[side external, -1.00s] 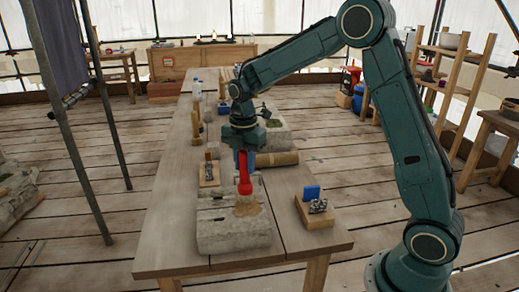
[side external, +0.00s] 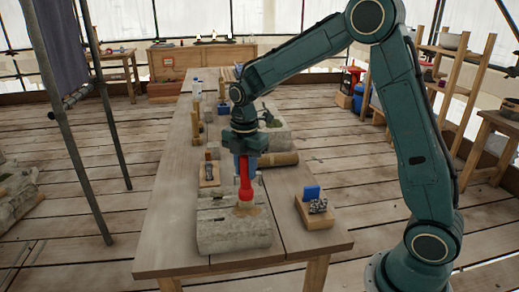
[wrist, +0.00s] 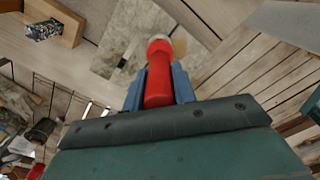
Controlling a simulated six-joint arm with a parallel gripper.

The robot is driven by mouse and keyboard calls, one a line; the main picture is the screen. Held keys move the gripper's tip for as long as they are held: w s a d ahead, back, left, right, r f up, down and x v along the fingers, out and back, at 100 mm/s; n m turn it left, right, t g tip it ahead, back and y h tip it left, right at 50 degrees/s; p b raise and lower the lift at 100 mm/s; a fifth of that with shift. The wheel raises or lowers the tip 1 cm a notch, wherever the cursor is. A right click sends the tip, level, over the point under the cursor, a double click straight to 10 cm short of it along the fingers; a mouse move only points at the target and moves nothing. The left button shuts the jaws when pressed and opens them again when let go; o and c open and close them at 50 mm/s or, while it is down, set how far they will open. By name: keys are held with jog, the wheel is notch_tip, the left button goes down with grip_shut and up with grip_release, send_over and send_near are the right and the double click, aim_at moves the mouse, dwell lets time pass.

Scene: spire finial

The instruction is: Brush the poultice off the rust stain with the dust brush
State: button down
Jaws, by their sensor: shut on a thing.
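My gripper (side external: 246,172) is shut on the red handle of the dust brush (side external: 245,190) and points down over the front stone block (side external: 230,236). In the wrist view the red brush (wrist: 158,82) sits between my blue fingers, with its pale head at the far end. The tan poultice patch (side external: 250,211) lies on top of the block, under the brush head. The brush end is at or just above the patch; I cannot tell whether it touches. The rust stain cannot be made out.
A wooden holder (side external: 318,220) with a blue block stands right of the stone. A small wooden board (side external: 209,175) with an item on it lies at left. Behind my gripper are a wooden roll (side external: 283,158) and another stone block (side external: 278,136).

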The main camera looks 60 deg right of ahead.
jog(key=shift+s+a+f, duration=0.15)
jog(key=shift+s+a, duration=0.05)
jog(key=shift+s, duration=0.1)
jog(key=shift+s+a, duration=0.95)
jog(key=shift+a, duration=0.05)
jog(key=shift+s+a+r, duration=0.3)
jog(key=shift+s+a, duration=0.45)
jog(key=shift+a, duration=0.05)
jog(key=shift+w+a, duration=0.15)
jog(key=shift+w, duration=0.05)
jog(key=shift+w+a, duration=0.3)
jog(key=shift+a, duration=0.1)
dwell(0.4)
jog(key=shift+w+d, duration=0.1)
jog(key=shift+w, duration=0.05)
